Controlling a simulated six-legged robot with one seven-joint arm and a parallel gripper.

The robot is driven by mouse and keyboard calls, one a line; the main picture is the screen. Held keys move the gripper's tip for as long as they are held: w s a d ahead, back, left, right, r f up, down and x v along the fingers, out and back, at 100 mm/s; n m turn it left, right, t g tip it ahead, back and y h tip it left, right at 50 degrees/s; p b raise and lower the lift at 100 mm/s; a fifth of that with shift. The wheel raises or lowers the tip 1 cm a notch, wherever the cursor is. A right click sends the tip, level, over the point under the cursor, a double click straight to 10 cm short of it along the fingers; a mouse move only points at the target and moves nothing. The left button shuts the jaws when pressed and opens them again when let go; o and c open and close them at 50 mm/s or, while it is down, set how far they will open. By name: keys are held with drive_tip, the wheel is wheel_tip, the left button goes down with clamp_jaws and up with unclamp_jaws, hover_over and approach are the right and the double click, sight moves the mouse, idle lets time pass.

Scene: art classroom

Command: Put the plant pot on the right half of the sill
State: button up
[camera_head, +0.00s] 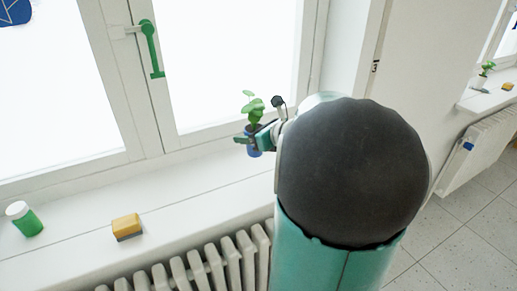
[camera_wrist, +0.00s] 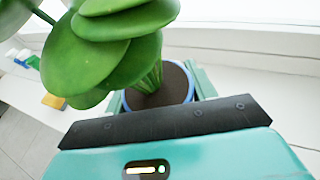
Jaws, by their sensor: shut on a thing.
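The plant pot (camera_head: 252,145) is small and blue with a green leafy plant, over the white window sill (camera_head: 180,192) toward the right of the near window. My gripper (camera_head: 256,139) is shut around the pot from the right. In the wrist view the blue rim (camera_wrist: 192,98), dark soil and large leaves show between the jaws (camera_wrist: 160,95). The pot looks upright. I cannot tell whether its base touches the sill. My arm hides the sill's right end.
A yellow sponge (camera_head: 126,225) and a green bottle with a white cap (camera_head: 25,219) are on the sill's left part. A green window handle (camera_head: 152,48) is above. A radiator (camera_head: 215,265) is below. Another potted plant (camera_head: 484,74) stands on a farther sill.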

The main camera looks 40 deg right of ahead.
drive_tip(key=w+d+f, duration=0.1)
drive_tip(key=d+f, duration=0.1)
drive_tip(key=w+d+f, duration=0.2)
drive_tip(key=d+f, duration=0.1)
drive_tip(key=w+d+f, duration=0.1)
drive_tip(key=d+f, duration=0.1)
drive_tip(key=shift+w+d+f, duration=0.3)
drive_tip(key=shift+w+d, duration=0.05)
drive_tip(key=shift+d, duration=0.05)
drive_tip(key=shift+w+d+f, duration=0.1)
drive_tip(key=shift+f, duration=1.55)
drive_tip(key=shift+f, duration=0.1)
drive_tip(key=o, duration=1.2)
drive_tip(key=shift+f, duration=0.1)
